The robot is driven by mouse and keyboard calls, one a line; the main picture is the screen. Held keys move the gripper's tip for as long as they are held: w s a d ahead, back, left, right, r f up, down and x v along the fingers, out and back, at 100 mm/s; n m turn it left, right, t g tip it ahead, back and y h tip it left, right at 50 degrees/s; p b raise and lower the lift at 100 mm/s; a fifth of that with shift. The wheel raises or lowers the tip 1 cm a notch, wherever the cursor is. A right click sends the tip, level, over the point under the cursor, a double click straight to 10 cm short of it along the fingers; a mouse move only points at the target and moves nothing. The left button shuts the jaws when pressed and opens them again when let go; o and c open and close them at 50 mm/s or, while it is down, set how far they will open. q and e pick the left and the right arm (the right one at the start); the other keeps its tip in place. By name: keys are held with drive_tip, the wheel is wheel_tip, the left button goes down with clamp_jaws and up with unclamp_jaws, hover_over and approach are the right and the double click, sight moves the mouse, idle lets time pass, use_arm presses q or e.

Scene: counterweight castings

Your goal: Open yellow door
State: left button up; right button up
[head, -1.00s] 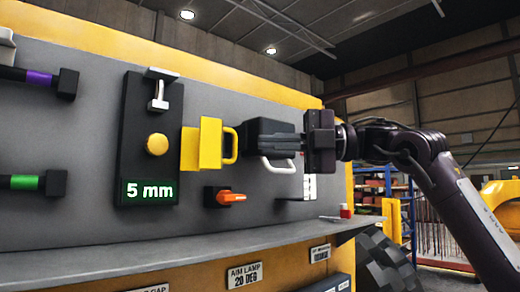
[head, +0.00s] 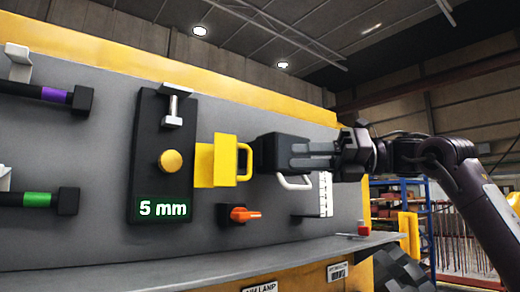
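The yellow door (head: 214,162) is a small upright yellow panel on the grey board, left of centre in the head view. Its yellow loop handle (head: 245,161) stands out at its right side. The door looks shut, though its far edges are hard to judge. My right gripper (head: 292,155) comes in from the right and points left. The gap between the fingers is unclear. My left gripper is not in view.
A black panel with a yellow button (head: 170,161) and a "5 mm" display (head: 163,208) is to the left. A grey ledge (head: 200,268) juts out below.

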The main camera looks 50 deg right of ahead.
drive_tip(key=w+n, duration=0.1)
drive_tip(key=n, duration=0.3)
drive_tip(key=n+p, duration=0.2)
drive_tip(key=p, duration=0.2)
approach(224, 164)
drive_tip(key=w+a+r, duration=0.1)
drive_tip(key=w+a, duration=0.1)
drive_tip(key=a, duration=0.1)
drive_tip(key=shift+w, duration=0.1)
clamp_jaws()
